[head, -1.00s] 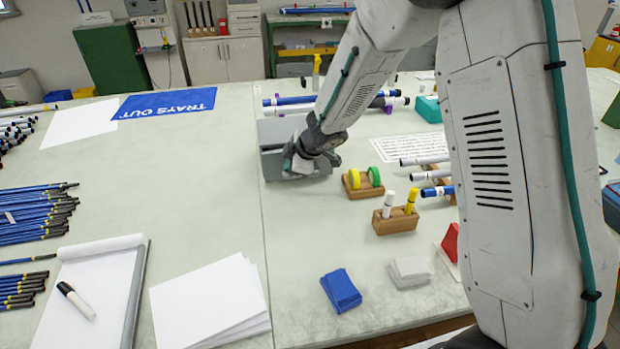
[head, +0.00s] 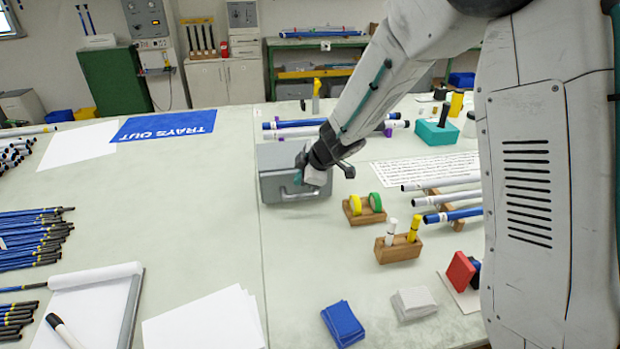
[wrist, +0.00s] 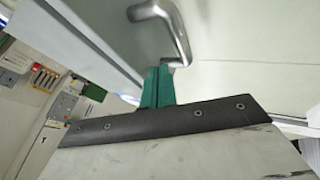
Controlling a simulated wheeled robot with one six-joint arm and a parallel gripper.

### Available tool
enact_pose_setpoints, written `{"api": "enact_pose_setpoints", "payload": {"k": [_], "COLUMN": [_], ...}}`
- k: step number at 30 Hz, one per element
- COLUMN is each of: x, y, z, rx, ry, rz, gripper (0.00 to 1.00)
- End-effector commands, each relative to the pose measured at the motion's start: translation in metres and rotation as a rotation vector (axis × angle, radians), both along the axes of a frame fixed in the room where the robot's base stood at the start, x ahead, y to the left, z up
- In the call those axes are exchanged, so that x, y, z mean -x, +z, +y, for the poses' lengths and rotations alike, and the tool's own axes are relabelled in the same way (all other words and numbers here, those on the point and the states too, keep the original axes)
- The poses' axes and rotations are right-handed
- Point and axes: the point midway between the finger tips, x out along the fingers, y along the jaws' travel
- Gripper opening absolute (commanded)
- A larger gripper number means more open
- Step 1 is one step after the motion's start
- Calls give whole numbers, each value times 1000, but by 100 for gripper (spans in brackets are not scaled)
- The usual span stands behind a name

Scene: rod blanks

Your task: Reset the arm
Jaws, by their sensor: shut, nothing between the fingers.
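My gripper (head: 302,178) is at the front right of a grey box (head: 275,158) in the head view, partly hidden by its own wrist. In the wrist view its teal fingers (wrist: 158,88) are together and empty. The metal handle (wrist: 163,22) of the box is just beyond the fingertips there; I cannot tell whether they touch. In the head view part of the handle (head: 283,192) shows on the box's front, left of the gripper. My arm reaches down to the box from the upper right.
Yellow and green tape rolls on a wooden block (head: 364,212) stand right of the box. Rods (head: 290,125) lie on supports behind it. A marker holder (head: 398,250) and blue cards (head: 343,322) are nearer.

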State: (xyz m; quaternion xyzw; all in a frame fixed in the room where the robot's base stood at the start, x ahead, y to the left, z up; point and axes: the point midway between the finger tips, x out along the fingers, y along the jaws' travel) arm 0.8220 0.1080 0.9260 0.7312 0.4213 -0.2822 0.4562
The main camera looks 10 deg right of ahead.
Motion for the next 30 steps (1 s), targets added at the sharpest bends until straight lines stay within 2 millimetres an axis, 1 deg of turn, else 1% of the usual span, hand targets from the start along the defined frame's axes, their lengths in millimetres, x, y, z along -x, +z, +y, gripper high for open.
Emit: {"api": "enact_pose_setpoints", "payload": {"k": [1,6,11,14,17,20,21,23,24,26,27,28,29,30], "x": [4,14,17,8,1,8,17,38,56,89,115,136,157,185], "y": [9,29,37,39,38,58,68,83,93,106,113,118,121,126], "z": [-4,-15,-25,-40,-68,-109,-126,-152,-169,-189,-200,-206,-210,-212], "rx": [-1,-2,13,63,127,201,230,270,293,318,330,333,332,325], "ry": [2,-1,5,-35,-179,-391,-482,-622,-717,-855,-942,-1004,-1060,-1126], "rz": [-3,1,-5,-53,-101,-143,-147,-135,-117,-66,-19,21,68,132], "gripper": [0,0,0,0,0,0,0,0,0,0,0,0,0,0]}}
